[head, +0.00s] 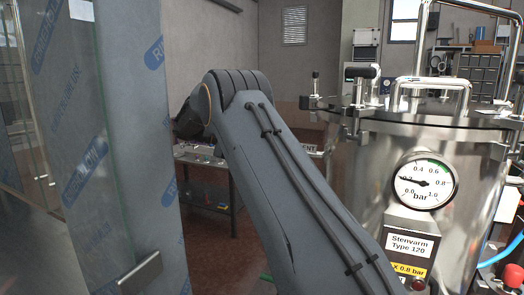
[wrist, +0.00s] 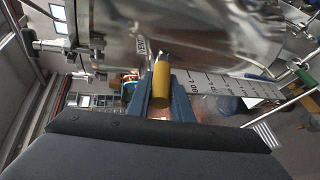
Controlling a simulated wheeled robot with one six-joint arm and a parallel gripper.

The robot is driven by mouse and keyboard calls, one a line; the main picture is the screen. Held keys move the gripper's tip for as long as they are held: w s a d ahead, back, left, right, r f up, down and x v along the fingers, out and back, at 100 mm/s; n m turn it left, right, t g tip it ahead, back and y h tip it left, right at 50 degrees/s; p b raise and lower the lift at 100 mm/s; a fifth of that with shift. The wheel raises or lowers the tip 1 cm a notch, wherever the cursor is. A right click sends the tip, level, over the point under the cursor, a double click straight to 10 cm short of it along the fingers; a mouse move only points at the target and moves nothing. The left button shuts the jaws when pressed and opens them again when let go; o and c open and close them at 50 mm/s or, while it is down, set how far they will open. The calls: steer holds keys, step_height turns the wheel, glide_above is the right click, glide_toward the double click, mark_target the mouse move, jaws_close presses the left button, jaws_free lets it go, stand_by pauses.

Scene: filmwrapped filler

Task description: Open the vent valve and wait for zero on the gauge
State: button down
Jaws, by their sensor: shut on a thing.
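The vent valve's yellow handle (wrist: 160,92) stands in the middle of the wrist view, close to the steel vessel. My gripper (wrist: 163,100) is shut on it, with a blue finger on either side. A VENT label (wrist: 140,47) shows beside the handle's far end. The valve body is mostly hidden. In the head view my arm hides the gripper and handle. The round gauge (head: 425,184) on the vessel (head: 360,205) has a 0 to 1.0 bar scale. Its needle points left and slightly up, short of the 0.4 mark, so it reads above zero.
A film-wrapped panel (head: 125,150) and glass stand close on the left of my arm. A low table (head: 207,190) is behind. The lid's clamps and rail handle (head: 430,85) rise at the right. A ruled metal strip (wrist: 225,86) runs right of the handle.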

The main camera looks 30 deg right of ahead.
steer(key=shift+f+g+h+b, duration=0.3)
steer(key=shift+f+g+h, duration=0.05)
steer(key=shift+g+h, duration=0.05)
stand_by(0.4)
steer(key=c, duration=1.6)
jaws_free()
